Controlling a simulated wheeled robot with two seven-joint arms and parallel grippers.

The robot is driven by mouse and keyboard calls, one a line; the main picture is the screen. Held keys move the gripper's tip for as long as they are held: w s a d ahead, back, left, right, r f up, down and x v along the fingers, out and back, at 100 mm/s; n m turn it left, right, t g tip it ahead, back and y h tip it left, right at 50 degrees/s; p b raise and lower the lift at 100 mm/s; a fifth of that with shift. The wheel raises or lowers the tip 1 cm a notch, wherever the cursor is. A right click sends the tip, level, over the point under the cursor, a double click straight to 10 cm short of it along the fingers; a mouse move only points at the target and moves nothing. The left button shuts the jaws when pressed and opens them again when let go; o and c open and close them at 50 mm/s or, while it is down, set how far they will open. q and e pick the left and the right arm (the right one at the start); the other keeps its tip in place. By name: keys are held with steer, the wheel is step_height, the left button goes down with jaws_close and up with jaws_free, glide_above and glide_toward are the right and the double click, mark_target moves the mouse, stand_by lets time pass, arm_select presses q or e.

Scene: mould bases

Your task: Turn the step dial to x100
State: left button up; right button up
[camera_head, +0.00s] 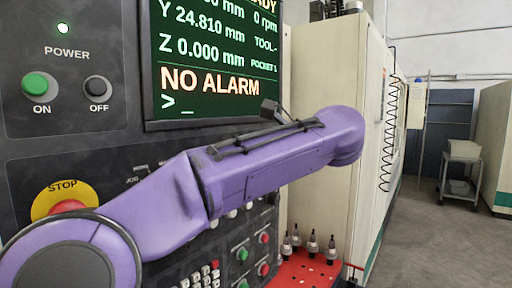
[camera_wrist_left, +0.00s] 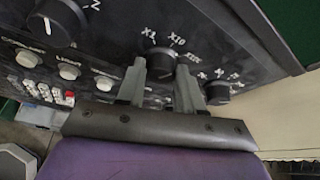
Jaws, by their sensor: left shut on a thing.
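The step dial (camera_wrist_left: 160,62) is a round dark knob on the black panel in the left wrist view. White labels X1, X10 and what looks like X100 run around its upper right side. A pale mark shows on the knob, but I cannot tell for sure which label it points at. My left gripper (camera_wrist_left: 162,76) has one grey finger on each side of this knob and is shut on it. In the head view my purple left arm covers the lower panel, and the dial and gripper are hidden. My right gripper is in neither view.
Near the dial are a large black knob (camera_wrist_left: 57,20), another small dark knob (camera_wrist_left: 217,91) and white buttons (camera_wrist_left: 69,71). The head view shows the red STOP button (camera_head: 67,207), the screen reading NO ALARM (camera_head: 211,82) and a red tray (camera_head: 305,276) with tool holders.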

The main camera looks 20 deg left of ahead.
arm_select(q)
steer(key=shift+w+m+g+y+p, duration=0.2)
steer(key=shift+m+g+y+p, duration=0.2)
steer(key=shift+m+g+p, duration=0.9)
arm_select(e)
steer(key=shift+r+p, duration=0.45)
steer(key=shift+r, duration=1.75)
arm_select(q)
steer(key=shift+t, duration=0.3)
steer(key=o, duration=1)
steer(key=shift+o, duration=0.2)
